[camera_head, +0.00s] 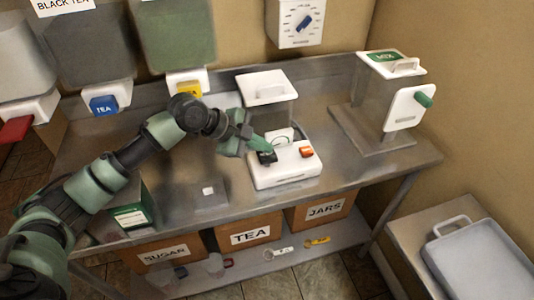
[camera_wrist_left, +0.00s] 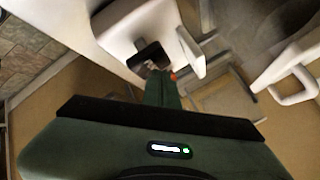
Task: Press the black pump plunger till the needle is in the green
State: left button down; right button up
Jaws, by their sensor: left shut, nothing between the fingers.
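A white pump unit (camera_head: 285,174) stands on the steel bench, with a black plunger (camera_head: 267,158) at its left and an orange-red button (camera_head: 306,151) at its right. A small white upright panel (camera_head: 283,135) rises at its back; I cannot make out a needle or green zone on it. My left gripper (camera_head: 264,148) is shut and empty, its tips just above or at the plunger. In the left wrist view the black plunger (camera_wrist_left: 152,56) lies just beyond the shut green fingers (camera_wrist_left: 163,82); I cannot tell whether they touch. My right gripper is not in view.
A white-lidded container (camera_head: 265,88) stands behind the pump unit. A dark green box (camera_head: 131,215) is at the left. Labelled cardboard boxes (camera_head: 249,235) sit under the bench, and a grey tray (camera_head: 485,262) is at the lower right.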

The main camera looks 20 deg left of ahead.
aim_at(264, 155)
pick_arm(q)
jog(key=shift+s+f+b, duration=0.1)
jog(key=shift+f+b, duration=0.6)
jog(key=shift+f, duration=0.95)
dwell(1.0)
jog(key=shift+r, duration=0.15)
jog(key=shift+r+p, duration=1.75)
jog(key=shift+r, duration=0.2)
notch_tip(264, 155, up, 5)
jog(key=p, duration=0.4)
jog(key=shift+r, duration=0.1)
dwell(1.7)
